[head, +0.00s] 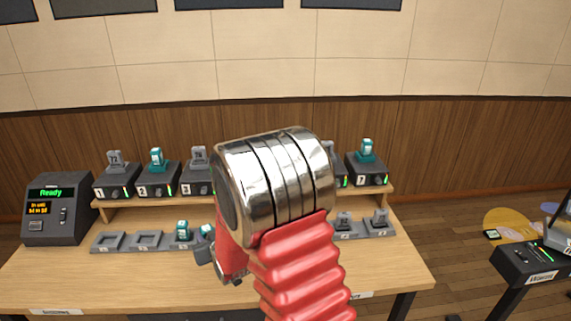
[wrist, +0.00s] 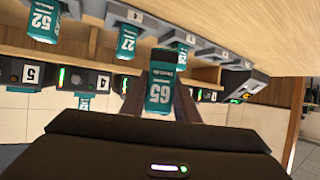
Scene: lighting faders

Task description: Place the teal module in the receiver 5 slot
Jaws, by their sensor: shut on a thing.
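My gripper (wrist: 160,105) is shut on a teal module (wrist: 160,88) marked 65, seen in the wrist view. That view is upside down. The module is held in front of the shelf row and hides part of it. The receiver 5 (wrist: 30,73) shows at the left of the wrist view. In the head view my arm covers the middle receivers, and I cannot make out receiver 5 there.
Receiver 4 (wrist: 103,82) stands beside receiver 5. Teal modules 52 (wrist: 44,20) and 27 (wrist: 129,40) stand in the desk tray row. A control box with a Ready screen (head: 52,193) is at the desk's left. The desk's front left (head: 120,280) is clear.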

